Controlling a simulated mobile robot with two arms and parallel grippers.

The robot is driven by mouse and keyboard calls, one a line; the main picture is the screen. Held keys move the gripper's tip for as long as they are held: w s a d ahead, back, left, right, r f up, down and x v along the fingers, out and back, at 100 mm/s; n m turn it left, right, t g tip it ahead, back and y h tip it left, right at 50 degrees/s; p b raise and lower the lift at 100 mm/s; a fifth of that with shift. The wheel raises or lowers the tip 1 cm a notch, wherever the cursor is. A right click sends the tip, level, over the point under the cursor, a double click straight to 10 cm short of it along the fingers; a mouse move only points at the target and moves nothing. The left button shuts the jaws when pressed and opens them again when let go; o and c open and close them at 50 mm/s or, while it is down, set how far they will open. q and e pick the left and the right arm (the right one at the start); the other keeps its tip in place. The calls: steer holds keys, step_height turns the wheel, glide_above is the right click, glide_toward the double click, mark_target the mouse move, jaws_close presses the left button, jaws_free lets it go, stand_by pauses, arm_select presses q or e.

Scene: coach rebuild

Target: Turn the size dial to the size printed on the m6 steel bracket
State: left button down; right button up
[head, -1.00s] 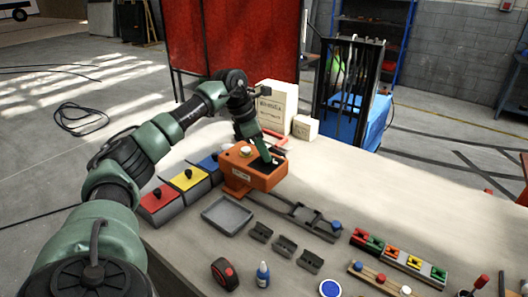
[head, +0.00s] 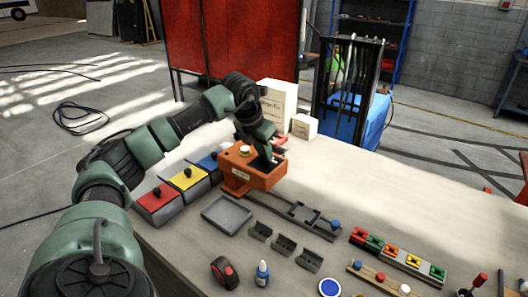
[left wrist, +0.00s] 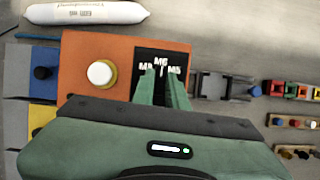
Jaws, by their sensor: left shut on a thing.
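The orange box (head: 243,178) stands on the workbench in the head view; it also shows in the left wrist view (left wrist: 90,50). Its black dial plate (left wrist: 181,76) carries white marks M8, M6 and M5, with M6 in the middle. My left gripper (left wrist: 161,84) is shut over this plate, on the size dial, which its fingers mostly hide. A short white line shows below M6. Several small grey brackets (head: 283,246) lie in front of the box; their print is too small to read, so I cannot tell which is M6. My right gripper is not in view.
A pale round button (left wrist: 101,73) sits on the box beside the plate. Red, yellow and blue bins (head: 188,178) stand left of the box, a grey tray (head: 228,214) in front. A rail fixture (head: 312,222) extends right. The bench's right rear is clear.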

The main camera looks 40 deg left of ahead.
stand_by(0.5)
arm_select(q)
steer(key=c, duration=1.4)
jaws_free()
steer(key=shift+w, duration=0.1)
steer(key=shift+c, duration=0.2)
steer(key=b+v, duration=0.1)
steer(key=v, duration=0.6)
steer(key=shift+r+b, duration=0.35)
steer(key=shift+r, duration=0.05)
steer(key=shift+d, duration=0.1)
